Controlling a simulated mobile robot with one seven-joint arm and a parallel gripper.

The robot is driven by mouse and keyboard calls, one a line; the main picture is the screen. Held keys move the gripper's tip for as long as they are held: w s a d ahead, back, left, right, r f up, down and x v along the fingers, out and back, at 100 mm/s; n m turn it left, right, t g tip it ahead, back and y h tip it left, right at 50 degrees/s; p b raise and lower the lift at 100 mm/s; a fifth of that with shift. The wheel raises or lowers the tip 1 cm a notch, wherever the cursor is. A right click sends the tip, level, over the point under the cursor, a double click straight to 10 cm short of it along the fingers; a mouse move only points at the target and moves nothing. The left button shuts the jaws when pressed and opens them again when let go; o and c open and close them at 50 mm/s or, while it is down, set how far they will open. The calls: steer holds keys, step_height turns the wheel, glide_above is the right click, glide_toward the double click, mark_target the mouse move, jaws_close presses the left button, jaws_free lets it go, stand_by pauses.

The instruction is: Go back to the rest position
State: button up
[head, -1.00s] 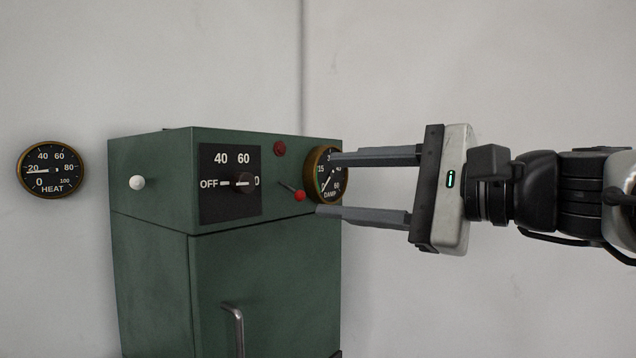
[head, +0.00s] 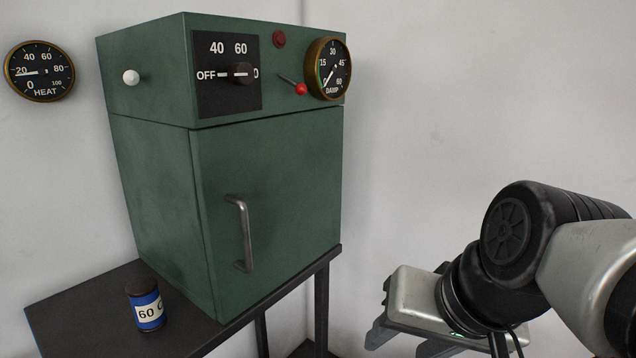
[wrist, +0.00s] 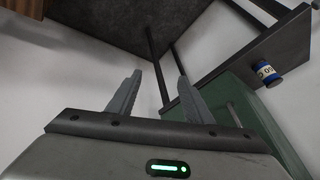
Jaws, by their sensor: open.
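My gripper (head: 408,335) is low at the right in the head view, to the right of the green cabinet and apart from it. Its fingers point downward and are partly cut off or hidden there. In the wrist view the two grey fingers of the gripper (wrist: 158,80) are apart, with nothing between them. The green cabinet (head: 270,195) has its door shut. It carries a black selector knob (head: 240,72), a small lever with a red tip (head: 299,89) and a white knob (head: 131,77). The cabinet also shows at the right in the wrist view (wrist: 242,110).
The cabinet stands on a dark table (head: 75,308) with a blue-banded can (head: 148,306) marked 60. The HEAT gauge (head: 39,71) is on the wall and the DAMP gauge (head: 328,69) at the cabinet's right edge. Bare wall (head: 440,90) shows above my arm.

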steer(key=d+r+n+h+p, duration=0.1)
steer(key=r+p, duration=0.8)
steer(key=p, duration=0.1)
steer(key=s+d+r+n+h+p, duration=0.1)
steer(key=d+r+p, duration=0.1)
steer(key=r+p, duration=0.7)
steer(key=shift+s+d+r+p, duration=0.15)
steer(key=shift+s+r+p, duration=0.1)
steer(key=shift+p, duration=0.8)
